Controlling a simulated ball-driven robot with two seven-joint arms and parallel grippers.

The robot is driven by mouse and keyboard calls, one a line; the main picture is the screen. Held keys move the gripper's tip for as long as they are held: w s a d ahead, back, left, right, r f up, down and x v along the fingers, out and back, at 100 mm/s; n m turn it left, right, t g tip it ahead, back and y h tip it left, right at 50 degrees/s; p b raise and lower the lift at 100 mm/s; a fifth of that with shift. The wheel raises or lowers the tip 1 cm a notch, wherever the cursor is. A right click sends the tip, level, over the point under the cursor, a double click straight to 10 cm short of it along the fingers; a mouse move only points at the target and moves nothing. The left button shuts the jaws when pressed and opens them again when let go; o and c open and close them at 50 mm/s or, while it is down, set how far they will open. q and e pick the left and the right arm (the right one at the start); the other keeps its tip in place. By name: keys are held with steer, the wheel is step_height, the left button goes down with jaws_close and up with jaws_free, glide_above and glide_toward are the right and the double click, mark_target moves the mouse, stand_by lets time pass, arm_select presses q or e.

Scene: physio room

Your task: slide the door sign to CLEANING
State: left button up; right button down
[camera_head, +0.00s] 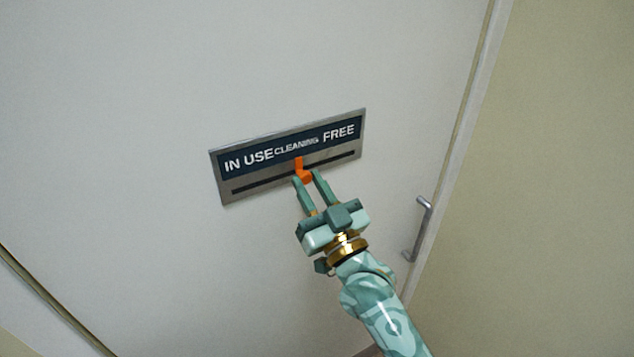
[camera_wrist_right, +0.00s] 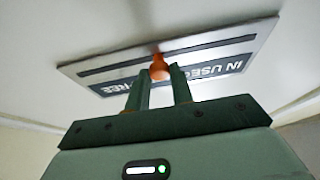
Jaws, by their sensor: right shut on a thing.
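The door sign (camera_head: 217,178) is a metal plate with a dark band reading IN USE, CLEANING and FREE, and a dark slot below the words. My right gripper (camera_head: 306,179) is shut on the slider's orange knob. In the right wrist view the sign (camera_wrist_right: 262,32) appears upside down, and the orange knob (camera_wrist_right: 159,68) is between the fingertips of the right gripper (camera_wrist_right: 160,76). The fingers hide part of the words there. My left gripper is in neither view.
The sign is on a pale door (camera_head: 130,110). A metal door handle (camera_head: 419,228) stands out to the right of the sign, near the door frame (camera_head: 462,135). A beige wall (camera_head: 560,170) is at the right. The door around the sign is bare.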

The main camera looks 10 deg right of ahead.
steer(key=c, duration=1.2)
jaws_free()
steer(key=shift+c, duration=0.2)
steer(key=shift+s+d+f, duration=0.1)
steer(key=shift+s+f, duration=0.1)
steer(key=shift+s, duration=0.1)
steer(key=b+v, duration=0.4)
steer(key=v, duration=1.1)
steer(key=shift+s+f, duration=0.2)
steer(key=shift+s, duration=0.05)
steer(key=shift+d, duration=0.1)
